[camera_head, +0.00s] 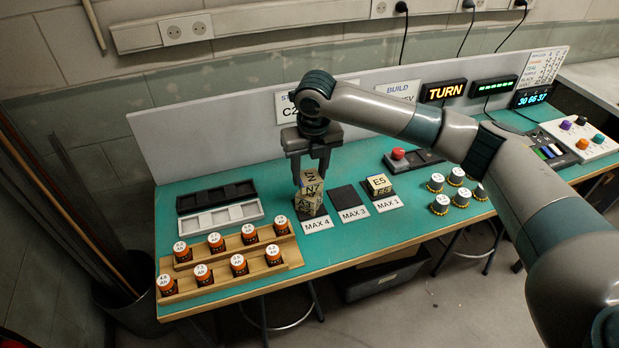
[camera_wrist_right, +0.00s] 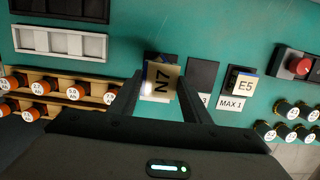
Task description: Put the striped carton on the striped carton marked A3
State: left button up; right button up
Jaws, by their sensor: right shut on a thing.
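My right gripper (camera_head: 313,178) is over the left pad of the bench, with its fingers pointing down. It is shut on a carton marked N7 (camera_head: 313,188), which also shows between the fingers in the right wrist view (camera_wrist_right: 161,81). The carton marked A3 (camera_head: 304,204) is directly below it on the MAX 4 pad, partly covered. The N7 carton looks to be on or just above the A3 carton; I cannot tell whether they touch. Stripes are too small to make out. My left gripper is not in view.
A carton marked E5 (camera_head: 379,184) sits on the MAX 1 pad. The dark MAX 3 pad (camera_head: 346,197) between is empty. A red button (camera_head: 398,153) stands behind.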

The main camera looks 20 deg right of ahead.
aim_at(312, 182)
notch_tip(312, 182, down, 2)
jog(key=shift+p, duration=0.35)
jog(key=shift+f, duration=0.3)
jog(key=o, duration=1.1)
jog(key=shift+f, duration=0.15)
jog(key=shift+c, duration=0.2)
jog(key=shift+s+r, duration=0.1)
jog(key=shift+r, duration=0.75)
notch_tip(312, 182, up, 10)
jog(key=s+b, duration=0.1)
jog(key=b, duration=0.1)
jog(key=shift+s+r+b, duration=0.25)
jog(key=shift+s+b, duration=0.05)
